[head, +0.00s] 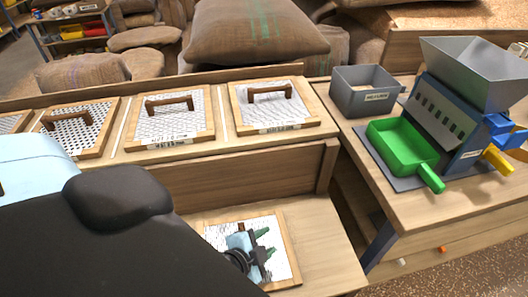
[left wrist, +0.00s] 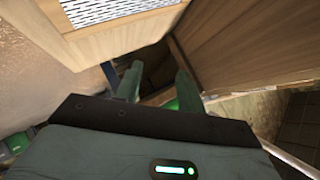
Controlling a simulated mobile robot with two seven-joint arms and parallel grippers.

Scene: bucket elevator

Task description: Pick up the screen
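A wood-framed mesh screen (head: 283,222) lies on the lower wooden shelf, partly hidden behind my left gripper. My left gripper (head: 270,243) is in front of or over this screen; its dark green fingers are apart with nothing between them. Any handle on that screen is hidden. In the left wrist view the open fingers (left wrist: 158,86) point toward a gap between wooden panels, and part of a white mesh screen (left wrist: 105,8) shows at the top left. Several more framed screens with handles, such as the right one (head: 290,118), rest on the upper bench. My right gripper is not in view.
A wooden board (head: 255,170) rises behind the lower shelf. On the table at right stand a grey bin (head: 362,100), a green scoop-like tray (head: 398,142) and a blue-grey hopper machine (head: 470,75). Burlap sacks (head: 255,30) lie behind the bench. Bare shelf (head: 325,240) shows right of the lower screen.

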